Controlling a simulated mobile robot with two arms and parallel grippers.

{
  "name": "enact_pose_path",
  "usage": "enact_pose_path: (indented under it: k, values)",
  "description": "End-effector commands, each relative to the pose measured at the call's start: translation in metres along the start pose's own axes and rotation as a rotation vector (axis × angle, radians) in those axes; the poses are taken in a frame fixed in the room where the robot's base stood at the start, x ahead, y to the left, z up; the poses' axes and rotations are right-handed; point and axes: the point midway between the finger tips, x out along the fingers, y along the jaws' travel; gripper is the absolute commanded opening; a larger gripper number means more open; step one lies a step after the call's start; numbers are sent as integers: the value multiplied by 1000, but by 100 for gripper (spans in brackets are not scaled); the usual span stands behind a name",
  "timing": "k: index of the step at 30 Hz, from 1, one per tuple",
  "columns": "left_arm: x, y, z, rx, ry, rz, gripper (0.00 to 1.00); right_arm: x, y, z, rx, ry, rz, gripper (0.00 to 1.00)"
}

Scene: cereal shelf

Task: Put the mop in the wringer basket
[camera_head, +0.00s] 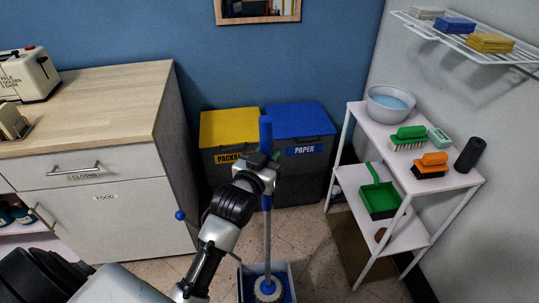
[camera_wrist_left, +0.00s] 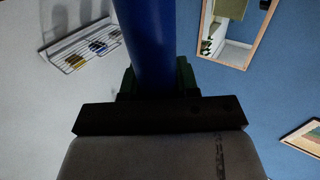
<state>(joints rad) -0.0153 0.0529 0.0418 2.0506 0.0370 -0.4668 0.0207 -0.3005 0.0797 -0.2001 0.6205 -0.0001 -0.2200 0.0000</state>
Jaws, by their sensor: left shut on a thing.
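The mop stands about upright at the lower middle of the head view, with a blue grip (camera_head: 265,133), a grey pole (camera_head: 268,232) and a pale, round head (camera_head: 268,288). My left gripper (camera_head: 264,165) is shut on the blue upper handle, which also fills the space between its fingers (camera_wrist_left: 155,82) in the left wrist view. A grey-rimmed bucket with blue inside (camera_head: 289,269) is at the bottom edge, partly cut off. The mop head shows within its opening; I cannot tell how deep it sits, or make out the wringer basket clearly. My right gripper is out of view.
A blue knob (camera_head: 180,215) on a thin rod shows left of the bucket. Yellow (camera_head: 229,126) and blue (camera_head: 301,119) lidded bins stand behind. A wooden-topped cabinet (camera_head: 90,95) is left; a white shelf cart (camera_head: 408,238) with brushes is right. Some tiled floor is clear between.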

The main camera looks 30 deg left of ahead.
Motion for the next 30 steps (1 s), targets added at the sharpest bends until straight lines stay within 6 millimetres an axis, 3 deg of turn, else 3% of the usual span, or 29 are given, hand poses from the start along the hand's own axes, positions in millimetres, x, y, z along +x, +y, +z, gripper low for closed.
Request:
enact_pose_path:
  k: [3, 4, 9, 20, 30]
  values:
    - [0, 0, 0, 0, 5, 0, 2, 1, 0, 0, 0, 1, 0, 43]
    - [0, 0, 2, 0, 0, 0, 32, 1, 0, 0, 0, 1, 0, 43]
    - [0, 0, 2, 0, 0, 0, 56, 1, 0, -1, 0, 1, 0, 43]
    - [-5, 0, 0, 0, -1, 0, 56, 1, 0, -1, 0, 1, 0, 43]
    - [-71, 0, 2, 0, -3, 0, 56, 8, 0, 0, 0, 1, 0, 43]
